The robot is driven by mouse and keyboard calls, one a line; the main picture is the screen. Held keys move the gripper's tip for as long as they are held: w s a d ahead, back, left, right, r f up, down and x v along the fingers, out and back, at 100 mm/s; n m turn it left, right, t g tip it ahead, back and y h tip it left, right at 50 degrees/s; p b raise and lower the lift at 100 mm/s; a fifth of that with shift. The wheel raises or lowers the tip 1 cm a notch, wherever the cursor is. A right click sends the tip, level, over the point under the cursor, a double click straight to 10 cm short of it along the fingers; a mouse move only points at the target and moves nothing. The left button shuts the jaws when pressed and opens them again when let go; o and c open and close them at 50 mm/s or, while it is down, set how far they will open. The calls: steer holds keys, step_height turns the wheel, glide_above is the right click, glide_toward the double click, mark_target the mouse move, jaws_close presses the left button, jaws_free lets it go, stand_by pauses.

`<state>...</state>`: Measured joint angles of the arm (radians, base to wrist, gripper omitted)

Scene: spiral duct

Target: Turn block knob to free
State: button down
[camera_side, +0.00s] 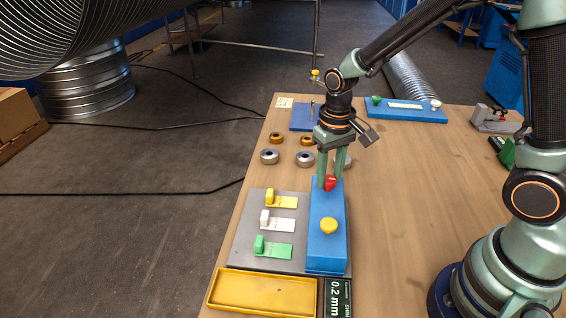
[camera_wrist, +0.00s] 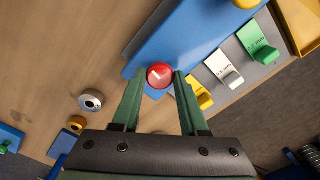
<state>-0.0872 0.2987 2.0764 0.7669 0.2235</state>
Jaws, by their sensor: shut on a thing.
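The blue block (camera_side: 326,250) stands at the right of a grey plate on the table. A red knob (camera_side: 331,182) sits at its far end, and a round yellow knob (camera_side: 328,226) sits nearer its front. My gripper (camera_side: 329,179) points straight down and is shut on the red knob, one green finger on each side. In the wrist view the red knob (camera_wrist: 160,75) shows a short white line on its top, slanted. The blue block (camera_wrist: 190,35) runs up and right from the knob there. The sides of the knob are partly hidden by the fingers in the side view.
A yellow tray (camera_side: 262,291) lies in front. Several rings (camera_side: 270,156) lie behind.

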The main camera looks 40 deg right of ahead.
mark_target(330, 179)
steer(key=shift+n, duration=0.7)
steer(key=shift+c, duration=2.2)
jaws_free()
step_height(330, 179, up, 12)
steer(key=shift+r, duration=0.1)
